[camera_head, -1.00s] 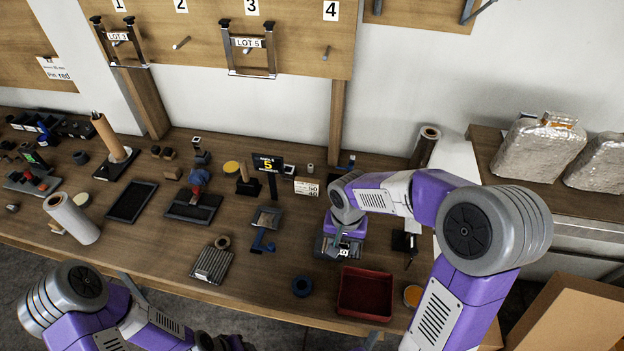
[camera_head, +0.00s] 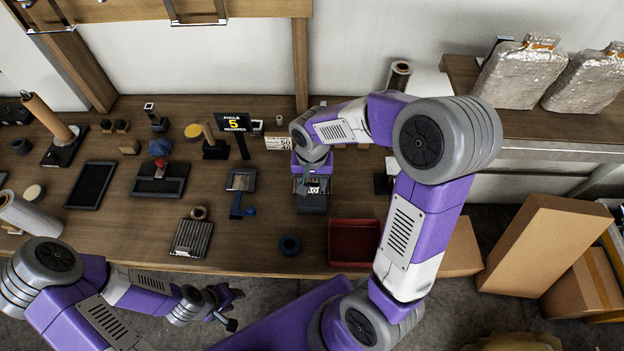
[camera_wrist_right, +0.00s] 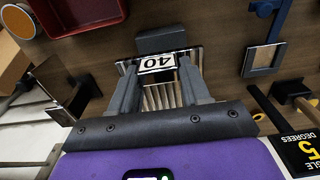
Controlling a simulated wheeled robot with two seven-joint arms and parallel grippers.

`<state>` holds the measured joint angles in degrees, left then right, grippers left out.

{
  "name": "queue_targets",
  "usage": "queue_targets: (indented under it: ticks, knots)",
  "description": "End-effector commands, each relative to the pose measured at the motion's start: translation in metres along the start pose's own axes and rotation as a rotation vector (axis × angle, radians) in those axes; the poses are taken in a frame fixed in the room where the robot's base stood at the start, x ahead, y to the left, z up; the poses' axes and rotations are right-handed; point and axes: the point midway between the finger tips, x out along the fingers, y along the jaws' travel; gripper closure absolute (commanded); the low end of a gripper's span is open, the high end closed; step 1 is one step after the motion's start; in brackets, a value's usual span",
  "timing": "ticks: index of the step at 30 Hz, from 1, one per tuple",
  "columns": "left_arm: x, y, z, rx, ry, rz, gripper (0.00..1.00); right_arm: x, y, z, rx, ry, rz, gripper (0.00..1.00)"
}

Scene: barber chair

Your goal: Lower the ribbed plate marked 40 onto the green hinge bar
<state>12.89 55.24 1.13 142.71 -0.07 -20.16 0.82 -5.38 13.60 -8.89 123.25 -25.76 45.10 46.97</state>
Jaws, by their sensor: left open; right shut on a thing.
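My right gripper (camera_wrist_right: 160,74) is shut on the ribbed plate, whose white label (camera_wrist_right: 158,62) reads 40 and appears upside down in the right wrist view. Metal ribs (camera_wrist_right: 160,98) show between the fingers. A dark block (camera_wrist_right: 160,40) lies just past the plate's labelled edge; I cannot tell whether they touch. In the head view the right gripper (camera_head: 312,182) is over the bench, left of the red tray, partly hidden by its own wrist. I cannot make out the green hinge bar. My left gripper (camera_head: 226,304) is open and empty in front of the bench.
A red tray (camera_head: 353,243) and a dark blue ring (camera_head: 290,245) are near the bench's front edge. Another ribbed plate (camera_head: 191,239) lies to the left. A blue hinged stand (camera_head: 241,183) and a sign reading 5 (camera_head: 233,122) stand left of the right gripper.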

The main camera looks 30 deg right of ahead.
Motion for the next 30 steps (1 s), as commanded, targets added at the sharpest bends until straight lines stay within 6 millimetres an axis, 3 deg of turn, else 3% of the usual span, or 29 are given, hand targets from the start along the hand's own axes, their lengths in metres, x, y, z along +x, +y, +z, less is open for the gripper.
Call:
queue_targets:
  ticks: [30]
  knots:
    - [0.056, -0.021, -0.003, 0.0, 0.0, 0.0, 0.58, 0.073, 0.0, 0.0, -0.001, 0.002, -0.001, 1.0]
